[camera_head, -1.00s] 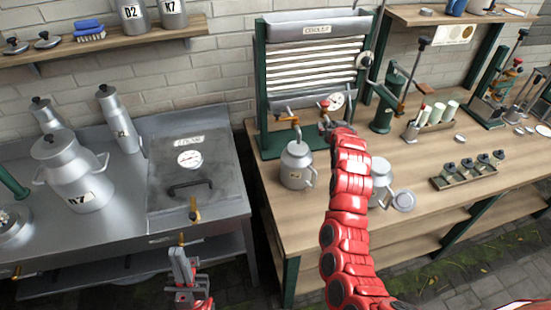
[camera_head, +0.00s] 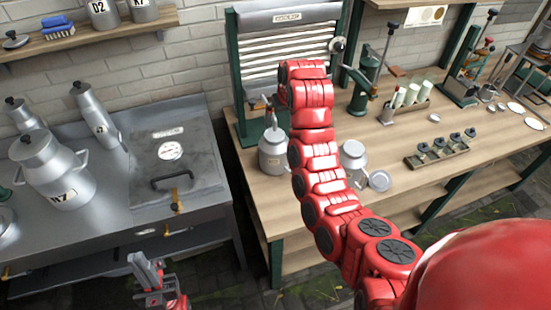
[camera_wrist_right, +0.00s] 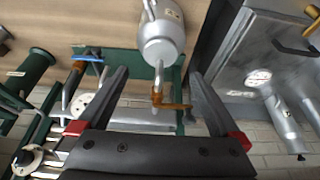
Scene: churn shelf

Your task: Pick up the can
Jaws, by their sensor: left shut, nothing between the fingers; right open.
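A small grey metal can (camera_head: 272,157) stands on the wooden bench, under the cooler's spout. In the right wrist view this can (camera_wrist_right: 162,42) appears upside down at the top middle, just past the fingertips. My right gripper (camera_wrist_right: 158,73) is open and empty, with the spout pipe and orange tap handle (camera_wrist_right: 170,103) showing between its fingers. In the head view my right arm hides that gripper. A second grey can (camera_head: 353,158) stands right of the first, partly behind my arm. My left gripper (camera_head: 145,268) is shut and empty, in front of the metal counter.
The cooler (camera_head: 288,60) with its green frame stands behind the can. A round lid (camera_head: 380,181) lies beside the second can. A rack of small parts (camera_head: 438,150) and a green pump (camera_head: 362,90) are further right. Large churns (camera_head: 55,165) stand on the metal counter (camera_head: 110,215).

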